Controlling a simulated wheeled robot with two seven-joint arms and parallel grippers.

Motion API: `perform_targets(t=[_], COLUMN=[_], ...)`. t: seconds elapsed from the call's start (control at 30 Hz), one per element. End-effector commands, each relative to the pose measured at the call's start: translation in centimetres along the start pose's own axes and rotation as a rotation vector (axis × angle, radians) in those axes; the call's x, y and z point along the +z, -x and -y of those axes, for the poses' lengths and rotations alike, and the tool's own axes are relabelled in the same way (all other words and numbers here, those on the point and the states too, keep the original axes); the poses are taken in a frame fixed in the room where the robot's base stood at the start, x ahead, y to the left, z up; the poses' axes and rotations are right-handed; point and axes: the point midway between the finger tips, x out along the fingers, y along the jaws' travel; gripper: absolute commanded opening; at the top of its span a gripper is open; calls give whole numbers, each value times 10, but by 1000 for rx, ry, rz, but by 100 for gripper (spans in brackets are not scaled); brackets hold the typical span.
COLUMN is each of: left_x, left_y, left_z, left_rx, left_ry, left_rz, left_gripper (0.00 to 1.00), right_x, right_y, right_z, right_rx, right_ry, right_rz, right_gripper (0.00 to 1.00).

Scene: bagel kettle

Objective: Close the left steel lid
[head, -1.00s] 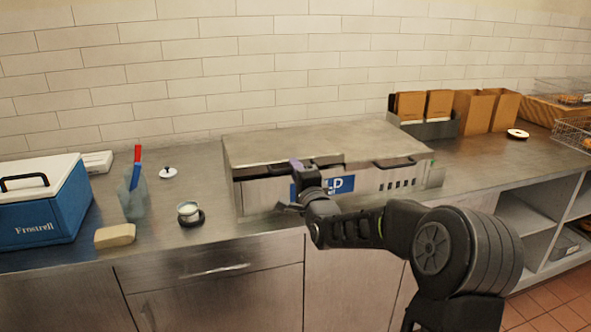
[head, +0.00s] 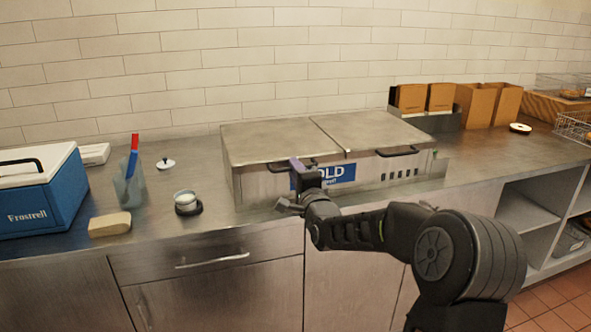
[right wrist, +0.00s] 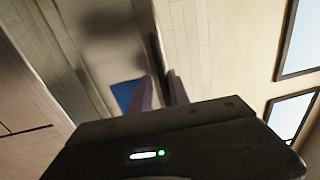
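The left steel lid (head: 268,141) lies flat on the steel chest in the head view, level with the right steel lid (head: 372,134), a thin seam between them. My left gripper is in neither view.
Paper bags (head: 475,105) stand at the back right. The counter (head: 215,160) is bare just left of the chest.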

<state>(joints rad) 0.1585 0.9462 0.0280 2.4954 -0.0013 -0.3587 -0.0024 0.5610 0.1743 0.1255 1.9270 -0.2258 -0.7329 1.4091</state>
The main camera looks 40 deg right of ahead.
Motion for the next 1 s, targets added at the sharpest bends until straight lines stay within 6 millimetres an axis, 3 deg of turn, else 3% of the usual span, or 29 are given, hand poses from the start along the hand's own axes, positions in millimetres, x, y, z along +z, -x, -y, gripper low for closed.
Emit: perform_targets(t=[0.17,0.53,1.0], left_x=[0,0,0], left_y=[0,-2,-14], left_z=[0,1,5], left_rx=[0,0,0], left_ry=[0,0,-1], left_rz=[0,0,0], left_gripper=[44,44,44], right_x=[0,0,0], right_y=[0,5,72], right_z=[-3,0,-1], right_rx=[5,0,0], right_ry=[0,0,1], right_rz=[0,0,0], right_gripper=[31,31,31])
